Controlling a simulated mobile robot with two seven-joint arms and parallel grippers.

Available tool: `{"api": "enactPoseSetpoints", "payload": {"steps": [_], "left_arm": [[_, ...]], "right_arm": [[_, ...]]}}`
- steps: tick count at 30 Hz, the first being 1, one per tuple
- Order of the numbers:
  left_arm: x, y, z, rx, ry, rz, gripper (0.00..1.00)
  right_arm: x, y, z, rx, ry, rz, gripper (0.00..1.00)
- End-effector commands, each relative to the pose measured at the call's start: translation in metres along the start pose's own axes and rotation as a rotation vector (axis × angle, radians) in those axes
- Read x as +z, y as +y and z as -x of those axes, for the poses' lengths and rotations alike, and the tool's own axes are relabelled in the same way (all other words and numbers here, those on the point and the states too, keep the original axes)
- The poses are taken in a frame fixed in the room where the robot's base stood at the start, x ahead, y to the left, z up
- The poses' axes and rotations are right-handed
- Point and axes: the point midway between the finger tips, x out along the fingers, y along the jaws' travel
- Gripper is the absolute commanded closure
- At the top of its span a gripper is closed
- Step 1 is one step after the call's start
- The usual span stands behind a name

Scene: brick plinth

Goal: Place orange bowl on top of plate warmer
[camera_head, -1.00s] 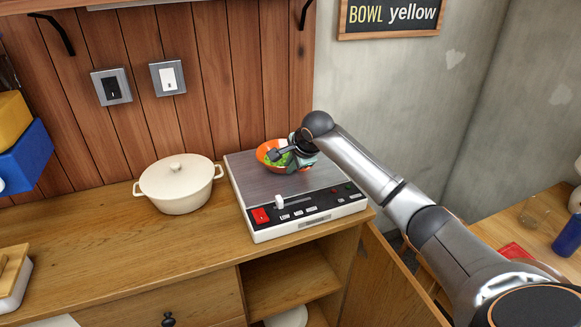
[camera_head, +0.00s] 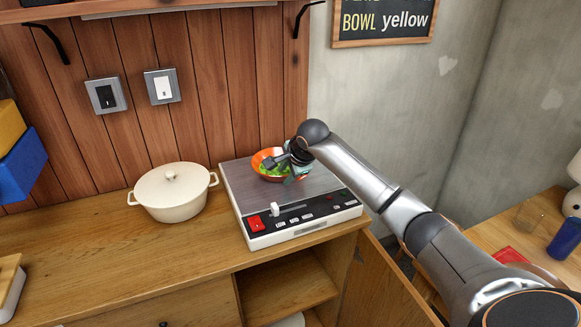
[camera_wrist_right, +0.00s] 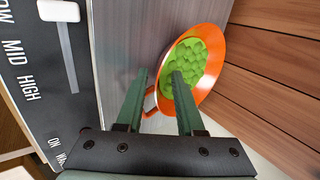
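The orange bowl (camera_head: 262,157) holds green contents and sits on the back part of the plate warmer's grey top. The plate warmer (camera_head: 239,183) has a white body and a front control panel. My right gripper (camera_head: 281,162) is at the bowl. In the right wrist view, the right gripper (camera_wrist_right: 159,76) has its green fingers apart: one overlaps the green contents of the bowl (camera_wrist_right: 211,62), the other is outside over the plate warmer's top (camera_wrist_right: 115,50). An orange loop, apparently a handle, shows between them. Firm contact is not visible. My left gripper is not in view.
A cream lidded pot (camera_head: 172,196) stands left of the warmer on the wooden counter (camera_head: 150,255). A plank wall (camera_head: 215,90) rises close behind. A blue box (camera_head: 20,165) is at far left. An open cabinet door (camera_head: 385,285) hangs below right.

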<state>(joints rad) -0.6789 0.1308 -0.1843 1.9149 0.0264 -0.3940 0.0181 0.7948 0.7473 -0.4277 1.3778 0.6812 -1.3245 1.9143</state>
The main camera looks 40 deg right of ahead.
Motion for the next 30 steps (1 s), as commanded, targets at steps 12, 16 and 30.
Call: {"api": "enactPoseSetpoints", "payload": {"steps": [12, 16, 30], "left_arm": [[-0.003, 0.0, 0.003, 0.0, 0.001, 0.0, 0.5], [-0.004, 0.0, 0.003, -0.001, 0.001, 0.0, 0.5], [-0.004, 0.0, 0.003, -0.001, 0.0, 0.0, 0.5]], "right_arm": [[-0.001, -0.001, 0.078, -0.005, 0.001, 0.002, 0.63], [0.0, -0.001, 0.099, -0.003, -0.001, 0.0, 0.63], [0.0, 0.0, 0.116, -0.001, 0.001, 0.0, 0.63]]}}
